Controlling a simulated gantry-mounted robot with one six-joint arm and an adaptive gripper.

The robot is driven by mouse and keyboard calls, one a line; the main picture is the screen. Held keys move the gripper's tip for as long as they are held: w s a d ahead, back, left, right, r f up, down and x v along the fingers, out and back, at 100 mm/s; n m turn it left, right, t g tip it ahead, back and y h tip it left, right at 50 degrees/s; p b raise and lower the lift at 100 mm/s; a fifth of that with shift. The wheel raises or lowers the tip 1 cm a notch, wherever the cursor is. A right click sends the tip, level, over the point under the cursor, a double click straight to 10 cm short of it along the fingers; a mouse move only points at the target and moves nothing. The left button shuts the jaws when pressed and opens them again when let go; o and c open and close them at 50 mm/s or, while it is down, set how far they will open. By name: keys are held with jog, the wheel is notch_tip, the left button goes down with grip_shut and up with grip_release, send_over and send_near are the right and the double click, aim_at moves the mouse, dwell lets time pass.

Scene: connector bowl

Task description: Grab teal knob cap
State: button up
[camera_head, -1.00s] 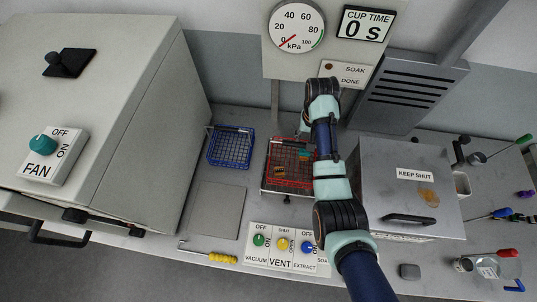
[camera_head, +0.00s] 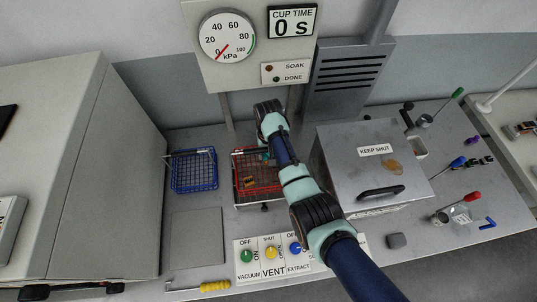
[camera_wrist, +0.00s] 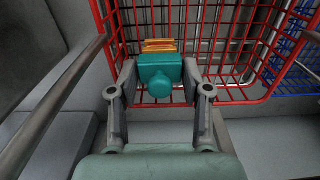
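The teal knob cap (camera_wrist: 160,74) shows in the wrist view as a squarish teal block with a round stub facing the camera. It is at the red wire basket (camera_wrist: 225,96). My gripper (camera_wrist: 160,78) has one finger close on each side of the cap; whether the fingers press on it cannot be told. In the head view, my gripper reaches over the red basket (camera_head: 239,162), and a bit of teal (camera_head: 266,157) shows beside my arm. My arm hides part of that basket.
An orange-yellow piece (camera_wrist: 160,45) lies just behind the cap. A blue wire basket (camera_head: 194,172) stands left of the red one. A metal box marked KEEP SHUT (camera_head: 345,165) stands at right. The gauge panel (camera_head: 250,75) stands behind on posts. A bare plate (camera_head: 195,238) lies in front left.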

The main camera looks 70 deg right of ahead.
jog(key=shift+c, duration=1.3)
notch_tip(320, 180, up, 20)
jog(key=p, duration=0.8)
